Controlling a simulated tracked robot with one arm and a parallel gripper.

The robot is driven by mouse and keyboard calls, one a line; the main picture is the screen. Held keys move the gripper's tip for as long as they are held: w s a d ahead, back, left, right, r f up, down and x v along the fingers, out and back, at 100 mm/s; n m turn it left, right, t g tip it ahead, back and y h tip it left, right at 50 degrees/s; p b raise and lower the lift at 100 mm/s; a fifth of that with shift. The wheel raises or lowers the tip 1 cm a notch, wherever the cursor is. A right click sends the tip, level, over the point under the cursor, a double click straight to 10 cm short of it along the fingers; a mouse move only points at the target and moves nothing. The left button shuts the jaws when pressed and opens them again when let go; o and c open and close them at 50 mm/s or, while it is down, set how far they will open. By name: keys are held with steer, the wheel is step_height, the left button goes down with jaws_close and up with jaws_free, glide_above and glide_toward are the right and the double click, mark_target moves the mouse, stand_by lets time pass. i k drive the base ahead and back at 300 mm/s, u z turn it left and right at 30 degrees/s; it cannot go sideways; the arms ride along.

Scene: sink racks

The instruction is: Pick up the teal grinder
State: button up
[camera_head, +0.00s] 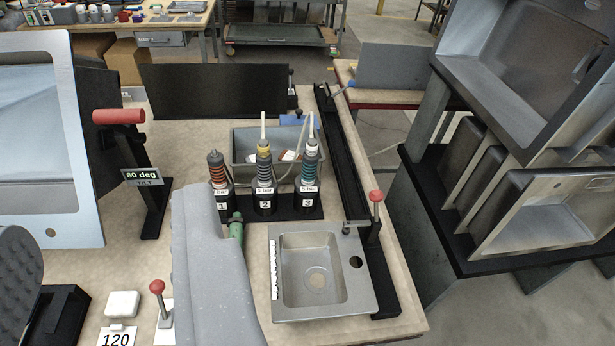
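The teal grinder (308,167) stands upright in the black holder at the right end of a row of three, above the label 3. It has teal rings on a dark body and a pale cord rising from its top. A grey-ringed grinder (264,172) stands in the middle holder and an orange-ringed one (218,172) in the left holder. A large smooth grey body (208,270), probably mine, fills the lower middle, apart from the teal grinder. A small green cylinder (237,231) shows at its right edge. No gripper fingers can be made out.
A grey bin (245,146) is behind the grinders. A small sink (311,270) lies in front, with a black rail (345,155) and red-knobbed clamp (376,197) at right. A red-handled stand (118,117) is left. Sinks fill a rack (440,190) at far right.

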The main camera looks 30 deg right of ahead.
mark_target(306, 183)
steer(key=u, duration=0.1)
steer(key=i, duration=1)
steer(key=z, duration=0.1)
